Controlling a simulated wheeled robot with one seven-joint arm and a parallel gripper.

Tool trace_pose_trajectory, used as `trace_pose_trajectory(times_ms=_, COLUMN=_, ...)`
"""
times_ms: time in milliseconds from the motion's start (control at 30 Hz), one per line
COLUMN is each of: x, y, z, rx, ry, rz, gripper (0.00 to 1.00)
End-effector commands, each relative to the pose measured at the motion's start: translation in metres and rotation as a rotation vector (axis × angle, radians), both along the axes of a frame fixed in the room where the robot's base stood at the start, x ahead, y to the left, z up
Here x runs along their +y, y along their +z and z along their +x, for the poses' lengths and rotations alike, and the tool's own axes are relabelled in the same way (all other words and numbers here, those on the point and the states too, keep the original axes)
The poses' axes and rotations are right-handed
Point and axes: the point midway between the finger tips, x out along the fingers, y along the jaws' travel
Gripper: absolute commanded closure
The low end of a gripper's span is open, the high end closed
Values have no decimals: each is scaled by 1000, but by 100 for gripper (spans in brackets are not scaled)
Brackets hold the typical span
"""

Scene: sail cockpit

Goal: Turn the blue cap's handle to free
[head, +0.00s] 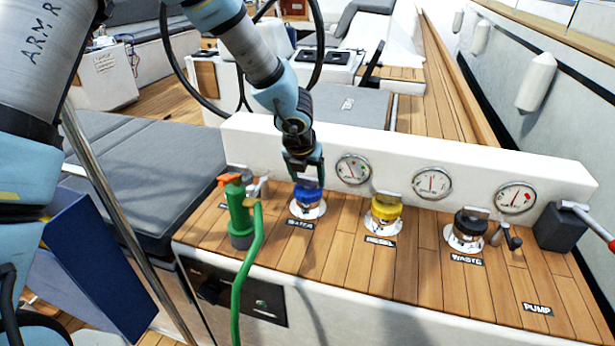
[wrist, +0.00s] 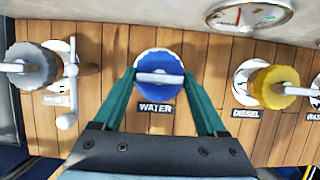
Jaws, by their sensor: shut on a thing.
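The blue cap (head: 307,194) sits on its round white base on the wooden deck, behind the label reading WATER. In the wrist view the blue cap (wrist: 160,92) shows from above, with its pale bar handle (wrist: 160,78) lying across it from left to right. My gripper (head: 303,172) reaches down onto the cap from above. In the wrist view the two green fingers of my gripper (wrist: 160,76) are at the left and right ends of the handle, shut on it. The head view hides most of the handle behind the fingers.
A yellow DIESEL cap (head: 386,207) and a black WASTE cap (head: 468,229) stand to the right. A green hose nozzle (head: 238,212) and a grey cap (wrist: 35,66) are close on the left. A white wall with gauges (head: 432,183) rises just behind.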

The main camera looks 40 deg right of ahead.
Motion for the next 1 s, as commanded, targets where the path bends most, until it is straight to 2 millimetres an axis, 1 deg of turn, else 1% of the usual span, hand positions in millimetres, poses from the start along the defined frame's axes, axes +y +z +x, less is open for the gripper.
trace_pose_trajectory(times_ms=167, x=0, y=0, z=0, rx=-1, ry=17, rz=0, gripper=81)
trace_pose_trajectory(times_ms=367, x=-1, y=-2, z=-1, rx=-1, ry=92, rz=0, gripper=81)
trace_pose_trajectory(times_ms=567, x=-2, y=-2, z=-2, rx=-1, ry=242, rz=-1, gripper=81)
trace_pose_trajectory(times_ms=1000, x=-4, y=-1, z=-4, rx=1, ry=659, rz=0, gripper=81)
